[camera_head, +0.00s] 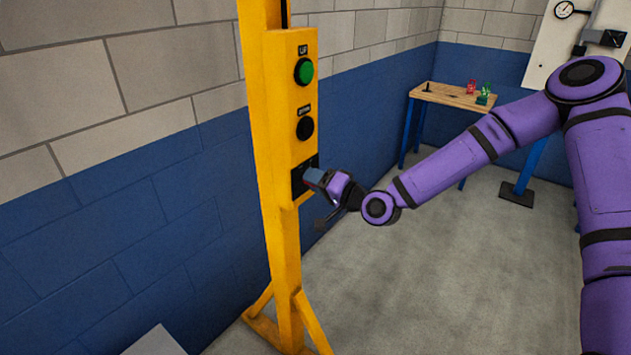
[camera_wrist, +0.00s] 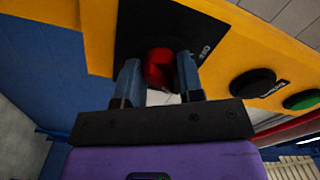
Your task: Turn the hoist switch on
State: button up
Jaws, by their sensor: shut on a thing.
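The hoist switch is a red knob (camera_wrist: 160,68) on a black plate (camera_wrist: 140,28) with partly readable white lettering, low on the yellow control panel (camera_head: 273,130). My gripper (camera_wrist: 158,75) has its two blue-grey fingers on either side of the red knob and is shut on it. In the head view my gripper (camera_head: 312,176) reaches the panel's lowest control from the right and hides most of it. I cannot tell the knob's exact turn angle.
Above the switch are a black button (camera_head: 305,128) and a green button (camera_head: 304,71) marked UP. The yellow post stands on splayed feet (camera_head: 290,325) before a blue and grey block wall. A wooden-topped table (camera_head: 450,95) with small items stands behind. The floor (camera_head: 400,270) is clear.

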dwell(0.3)
jog(key=o, duration=0.9)
jog(key=v, duration=1.1)
jog(key=shift+f, duration=0.1)
